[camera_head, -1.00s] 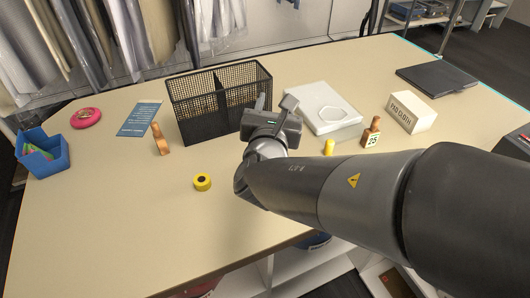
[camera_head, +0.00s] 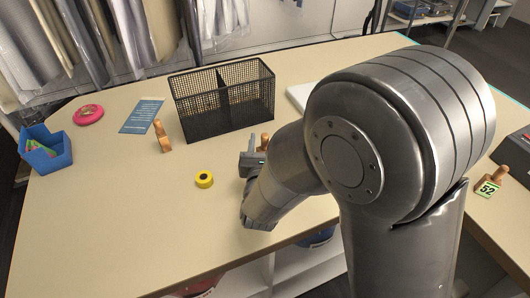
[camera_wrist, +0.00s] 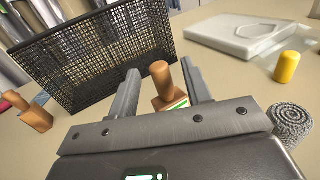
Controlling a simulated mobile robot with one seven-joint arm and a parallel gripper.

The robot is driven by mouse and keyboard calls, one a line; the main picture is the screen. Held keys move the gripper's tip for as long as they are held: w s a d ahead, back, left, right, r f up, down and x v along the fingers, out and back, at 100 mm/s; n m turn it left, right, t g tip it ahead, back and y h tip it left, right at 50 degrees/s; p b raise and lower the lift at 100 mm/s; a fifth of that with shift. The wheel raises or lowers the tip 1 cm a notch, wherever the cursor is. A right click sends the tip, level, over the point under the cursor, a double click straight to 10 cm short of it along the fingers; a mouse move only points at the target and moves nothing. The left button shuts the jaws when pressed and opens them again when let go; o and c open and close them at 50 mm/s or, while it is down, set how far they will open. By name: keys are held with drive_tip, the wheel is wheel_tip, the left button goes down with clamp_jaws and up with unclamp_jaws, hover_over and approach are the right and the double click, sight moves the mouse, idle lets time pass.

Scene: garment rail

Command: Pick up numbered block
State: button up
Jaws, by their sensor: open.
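My gripper (camera_wrist: 160,70) is open, its two fingers pointing toward a wooden block (camera_wrist: 164,88) with a knob-like handle. In the wrist view this block appears between the fingers, with a gap on each side, and part of a green-edged label shows low on it; no number is readable. In the head view my gripper (camera_head: 253,160) is over the table in front of the mesh basket, and a wooden handle top (camera_head: 264,141) shows just beyond it. Another block (camera_head: 488,188), its green-edged label reading 52, stands at the far right.
A black mesh basket (camera_head: 224,101) stands close behind the block. Another wooden piece (camera_head: 161,136) and a yellow tape roll (camera_head: 204,179) are to the left. In the wrist view a yellow cylinder (camera_wrist: 288,66), a grey roll (camera_wrist: 292,120) and a white slab (camera_wrist: 235,35) are on the right.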

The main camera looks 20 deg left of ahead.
drive_tip(key=shift+x, duration=1.9)
clamp_jaws()
